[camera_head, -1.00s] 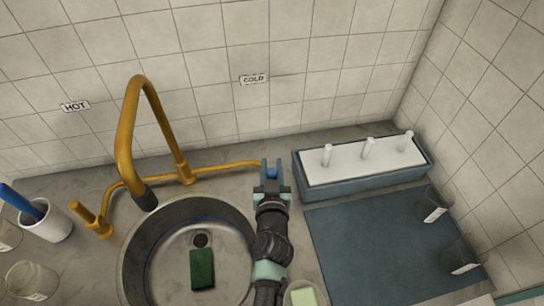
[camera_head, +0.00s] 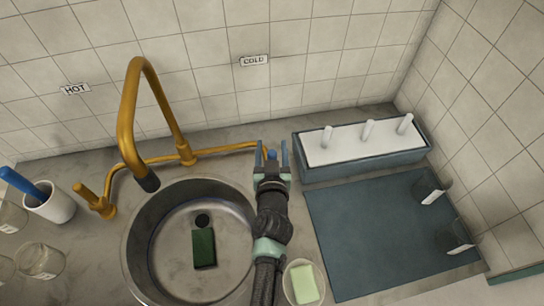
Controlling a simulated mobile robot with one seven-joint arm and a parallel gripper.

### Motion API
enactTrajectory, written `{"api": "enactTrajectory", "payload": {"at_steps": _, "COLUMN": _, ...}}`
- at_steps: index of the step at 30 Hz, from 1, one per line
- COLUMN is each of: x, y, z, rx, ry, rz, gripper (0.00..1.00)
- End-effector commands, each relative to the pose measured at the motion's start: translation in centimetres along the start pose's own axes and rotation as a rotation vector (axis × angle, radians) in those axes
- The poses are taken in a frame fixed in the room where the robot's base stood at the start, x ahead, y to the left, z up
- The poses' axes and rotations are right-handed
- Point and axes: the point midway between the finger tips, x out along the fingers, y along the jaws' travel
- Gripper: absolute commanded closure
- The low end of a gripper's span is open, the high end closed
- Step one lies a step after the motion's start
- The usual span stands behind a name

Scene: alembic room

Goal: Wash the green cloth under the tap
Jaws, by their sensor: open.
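The green cloth (camera_head: 204,248) lies as a dark green rectangle on the bottom of the round metal sink (camera_head: 238,199), just below the drain hole. The brass tap (camera_head: 129,110) arches over the sink's upper left, its dark spout end (camera_head: 148,182) above the rim. No water shows at the spout. A brass handle (camera_head: 86,193) stands at the left, on the HOT side. My gripper (camera_head: 272,148) is open at the right end of the brass pipe, below the COLD label.
A blue-grey rack (camera_head: 365,167) with white pegs stands along the back right. A dark mat (camera_head: 375,235) with glasses at its right edge lies before it. Soap (camera_head: 305,284) sits in a dish by my arm. A white cup (camera_head: 52,206) and jars (camera_head: 40,260) stand left.

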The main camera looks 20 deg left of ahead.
Motion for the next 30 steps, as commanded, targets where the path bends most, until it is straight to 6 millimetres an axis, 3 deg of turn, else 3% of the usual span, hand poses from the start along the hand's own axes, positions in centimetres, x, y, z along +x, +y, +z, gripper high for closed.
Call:
{"api": "enactTrajectory", "payload": {"at_steps": 5, "x": -1.8, "y": 0.1, "z": 0.1, "rx": 0.001, "ry": 0.000, "rz": 0.002, "gripper": 0.39}}
{"api": "enactTrajectory", "payload": {"at_steps": 21, "x": -10.7, "y": 0.0, "z": 0.3, "rx": 0.000, "ry": -0.002, "rz": 0.001, "gripper": 0.39}}
{"api": "enactTrajectory", "payload": {"at_steps": 30, "x": -12.7, "y": 0.0, "z": 0.1, "rx": 0.000, "ry": -0.001, "rz": 0.000, "gripper": 0.39}}
